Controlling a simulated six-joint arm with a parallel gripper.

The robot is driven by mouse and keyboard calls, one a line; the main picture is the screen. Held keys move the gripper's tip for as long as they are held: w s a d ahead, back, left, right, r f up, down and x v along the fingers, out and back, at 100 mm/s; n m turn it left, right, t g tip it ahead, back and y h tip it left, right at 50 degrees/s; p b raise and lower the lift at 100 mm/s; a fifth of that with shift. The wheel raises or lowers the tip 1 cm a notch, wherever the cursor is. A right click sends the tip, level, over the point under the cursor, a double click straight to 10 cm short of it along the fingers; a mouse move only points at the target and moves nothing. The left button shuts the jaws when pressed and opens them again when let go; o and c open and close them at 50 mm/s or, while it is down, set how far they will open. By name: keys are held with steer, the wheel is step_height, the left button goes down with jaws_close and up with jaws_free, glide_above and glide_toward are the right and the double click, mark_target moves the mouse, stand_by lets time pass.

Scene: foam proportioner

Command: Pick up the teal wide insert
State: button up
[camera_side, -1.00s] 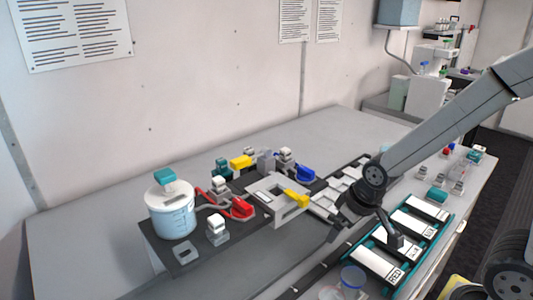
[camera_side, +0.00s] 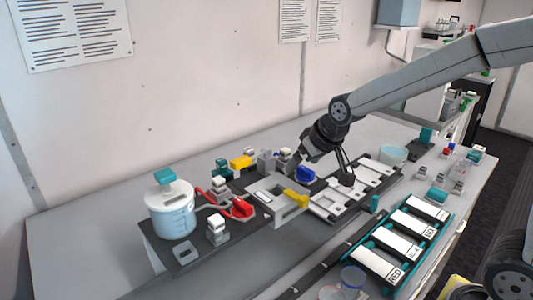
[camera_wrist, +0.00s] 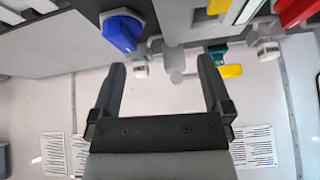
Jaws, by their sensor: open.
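Several teal pieces show in the side view, and I cannot tell for sure which is the wide insert. One teal block (camera_side: 438,194) lies on the bench at right, a small upright teal piece (camera_side: 375,203) stands between the two trays, and another teal piece (camera_side: 427,134) is at the back right. My gripper (camera_side: 342,172) is above the pale slotted tray (camera_side: 330,208), near the blue knob (camera_side: 305,174). In the wrist view its two fingers (camera_wrist: 162,68) are wide apart with nothing between them.
The teal-edged rack (camera_side: 369,270) of labelled white plates stands at front right. A pale cup (camera_side: 393,155) is at the back right. The bench's back left is clear.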

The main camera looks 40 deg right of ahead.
steer(key=w+a+r+g, duration=0.25)
steer(key=w+a, duration=0.25)
steer(key=w, duration=0.6)
glide_above(221, 160)
steer(key=s, duration=0.2)
steer(key=shift+w+d+f+n+g, duration=0.1)
steer(key=shift+f+n+g, duration=0.15)
steer(key=shift+f, duration=0.1)
steer(key=shift+w+d+f+n+g, duration=0.1)
steer(key=shift+f+n+g, duration=0.1)
steer(key=shift+f, duration=0.15)
steer(key=shift+x, duration=1.3)
steer(key=shift+x, duration=2.6)
steer(key=shift+w+a, duration=0.1)
